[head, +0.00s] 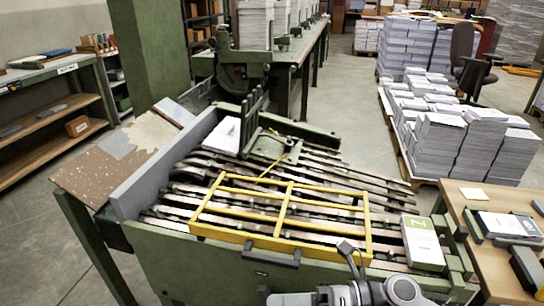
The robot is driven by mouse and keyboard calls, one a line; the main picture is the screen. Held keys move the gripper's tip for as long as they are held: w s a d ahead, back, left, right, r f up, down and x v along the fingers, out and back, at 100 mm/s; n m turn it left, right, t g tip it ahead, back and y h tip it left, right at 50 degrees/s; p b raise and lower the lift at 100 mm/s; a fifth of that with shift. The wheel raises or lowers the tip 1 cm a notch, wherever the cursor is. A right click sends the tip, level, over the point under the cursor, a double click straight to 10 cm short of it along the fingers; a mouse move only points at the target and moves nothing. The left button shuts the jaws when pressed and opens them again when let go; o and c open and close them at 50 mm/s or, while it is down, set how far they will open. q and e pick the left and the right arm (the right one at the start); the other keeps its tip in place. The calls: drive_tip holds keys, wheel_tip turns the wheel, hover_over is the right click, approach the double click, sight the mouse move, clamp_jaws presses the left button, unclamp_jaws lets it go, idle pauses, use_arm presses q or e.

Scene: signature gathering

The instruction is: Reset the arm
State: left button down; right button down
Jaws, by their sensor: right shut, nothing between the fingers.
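My right arm comes in at the bottom edge, right of centre, with its grey links partly cut off. My right gripper (347,247) is dark and small, shut and empty, in front of the near side of the green machine (210,262). It overlaps the lower right part of the yellow frame (283,215) in the picture; I cannot tell whether they touch. My left gripper is not in view.
A green-and-white book (422,243) lies at the machine's right end. White sheets (222,136) lie at its back left. A wooden desk (483,257) stands at right. Paper stacks (455,140) stand on a pallet behind. Grey floor (335,100) is clear beyond the machine.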

drive_tip(key=w+d+m+t+h+p, duration=0.1)
drive_tip(key=w+d+m+t+h, duration=0.2)
drive_tip(key=m+t, duration=0.75)
drive_tip(key=d+m+t+h+p, duration=0.1)
drive_tip(key=d+m+t+h, duration=0.4)
drive_tip(key=m, duration=1)
drive_tip(key=s+d+f+m+g+h+p, duration=0.1)
drive_tip(key=s+d+f+m+g+h, duration=0.1)
drive_tip(key=s+d+f+m, duration=0.3)
drive_tip(key=s+d+f+m+g+h, duration=0.3)
drive_tip(key=s+d+f+m+h, duration=0.1)
drive_tip(key=f+m, duration=0.5)
drive_tip(key=shift+s+d+f+g+h+p, duration=0.35)
drive_tip(key=shift+s+d, duration=0.2)
drive_tip(key=shift+s, duration=0.6)
